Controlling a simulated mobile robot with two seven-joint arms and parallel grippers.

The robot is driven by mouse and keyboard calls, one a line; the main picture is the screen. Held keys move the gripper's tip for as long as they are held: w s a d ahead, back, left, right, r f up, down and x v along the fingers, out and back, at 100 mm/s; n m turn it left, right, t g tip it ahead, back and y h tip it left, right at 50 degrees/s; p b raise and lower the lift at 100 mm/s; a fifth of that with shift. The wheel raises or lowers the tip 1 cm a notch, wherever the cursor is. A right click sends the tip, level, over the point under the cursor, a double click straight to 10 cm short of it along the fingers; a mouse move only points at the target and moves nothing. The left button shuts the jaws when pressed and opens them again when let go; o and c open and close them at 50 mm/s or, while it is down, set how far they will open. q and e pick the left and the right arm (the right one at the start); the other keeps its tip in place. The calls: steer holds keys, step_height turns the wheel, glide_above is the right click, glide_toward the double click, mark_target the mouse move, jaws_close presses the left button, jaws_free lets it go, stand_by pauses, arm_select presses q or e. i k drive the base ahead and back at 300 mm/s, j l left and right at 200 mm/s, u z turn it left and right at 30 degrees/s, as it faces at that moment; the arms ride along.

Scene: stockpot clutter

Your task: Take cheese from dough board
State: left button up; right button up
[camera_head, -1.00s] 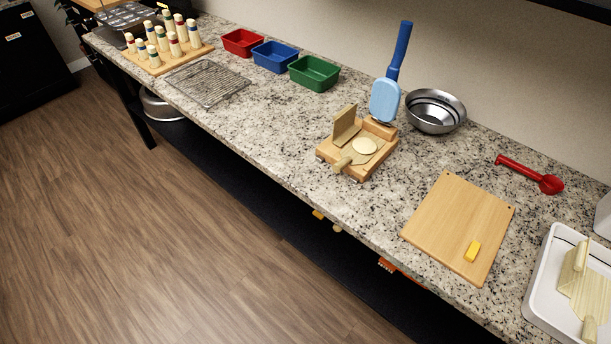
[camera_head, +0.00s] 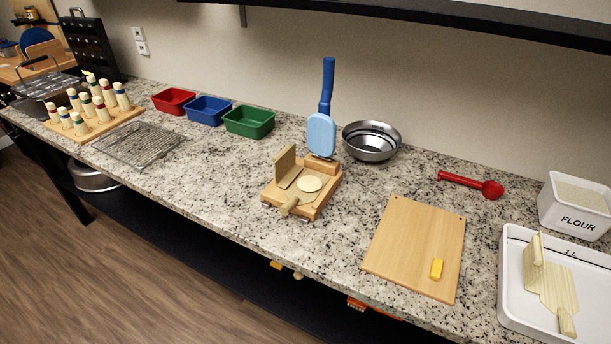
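The cheese is a small yellow block (camera_head: 436,268) lying near the front right part of the dough board. The dough board (camera_head: 408,236) is a flat light-wood rectangle on the granite counter, with small holes at its far corners. Nothing else lies on the board. Neither of my grippers shows in the head view.
A wooden press (camera_head: 318,203) with a pale round disc stands left of the board, near a steel bowl (camera_head: 371,140). A red scoop (camera_head: 470,184) lies behind the board. A white tray (camera_head: 509,295) with wooden tools and a flour bin (camera_head: 574,205) are at right.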

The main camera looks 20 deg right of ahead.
mark_target(435, 272)
steer(key=k+l+z, duration=0.1)
steer(key=z, duration=1.55)
